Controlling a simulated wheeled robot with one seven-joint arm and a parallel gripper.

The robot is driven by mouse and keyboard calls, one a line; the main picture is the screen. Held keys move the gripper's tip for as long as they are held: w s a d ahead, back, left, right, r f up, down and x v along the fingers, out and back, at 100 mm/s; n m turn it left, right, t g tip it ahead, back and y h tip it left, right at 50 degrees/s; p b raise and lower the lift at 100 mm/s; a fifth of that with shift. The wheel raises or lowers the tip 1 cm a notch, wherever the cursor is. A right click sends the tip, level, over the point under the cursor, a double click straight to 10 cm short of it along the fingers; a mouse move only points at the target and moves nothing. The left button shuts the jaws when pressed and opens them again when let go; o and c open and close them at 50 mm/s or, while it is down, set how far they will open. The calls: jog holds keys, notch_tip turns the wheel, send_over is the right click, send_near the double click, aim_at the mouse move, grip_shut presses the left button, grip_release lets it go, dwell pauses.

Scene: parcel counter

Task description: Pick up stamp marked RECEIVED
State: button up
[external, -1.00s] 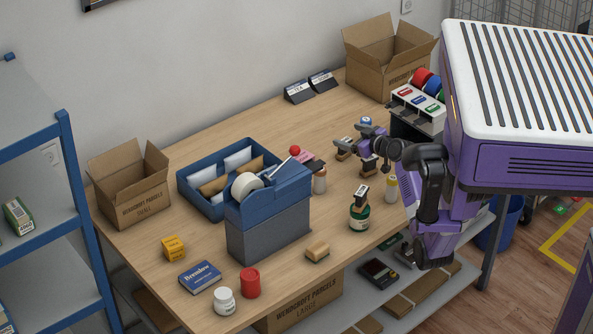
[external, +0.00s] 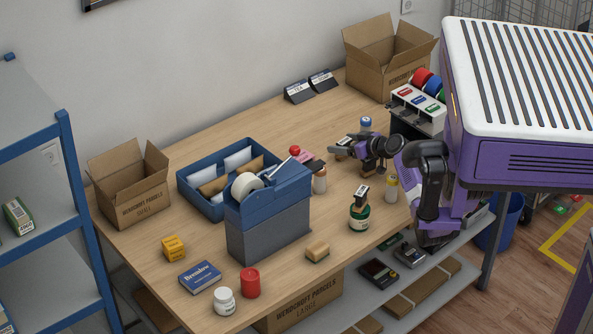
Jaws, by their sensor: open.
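No marking that reads RECEIVED can be made out in this view, so I cannot tell which item is that stamp. A small block with a dark, white-labelled top (external: 345,140) stands at the back right of the counter and looks like a stamp. My gripper (external: 352,149) is open beside it, low over the counter, and partly covers it. I cannot tell whether they touch. Another dark-topped, labelled piece (external: 362,190) sits at the green bottle (external: 359,217). A small tan block (external: 317,251) lies near the front edge.
A blue-and-grey tape dispenser (external: 268,225) and a blue tray (external: 187,183) fill the middle. A blue-capped item (external: 366,123) stands just behind my gripper, and a yellowish bottle (external: 391,187) in front. Open cartons (external: 140,200) (external: 375,70) stand at both ends.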

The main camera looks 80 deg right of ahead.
jog(key=shift+w+d+f, duration=0.15)
jog(key=shift+c, duration=0.5)
jog(key=c, duration=1.4)
jog(key=shift+o, duration=0.2)
